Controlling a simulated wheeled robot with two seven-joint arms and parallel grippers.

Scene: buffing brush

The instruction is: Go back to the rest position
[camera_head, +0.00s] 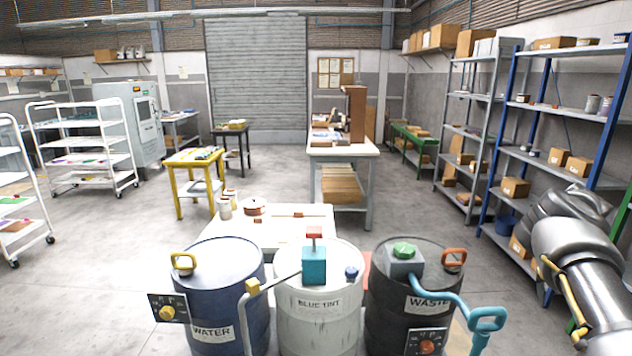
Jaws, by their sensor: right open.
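My right arm comes in at the right edge, with its grey links large in front of the blue shelf. My right gripper (574,312) shows only in part there, low at the right edge, beside a thin yellow bar. It is open, apart from the drums, and I see nothing held in it. My left arm and left gripper are out of the picture. No brush can be made out for certain.
A blue WATER drum (218,285), a white BLUE TINT drum (318,325) and a dark WASTE drum (388,310) stand close in front. Behind is a low white table (290,232). A blue shelf (545,160) stands right.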

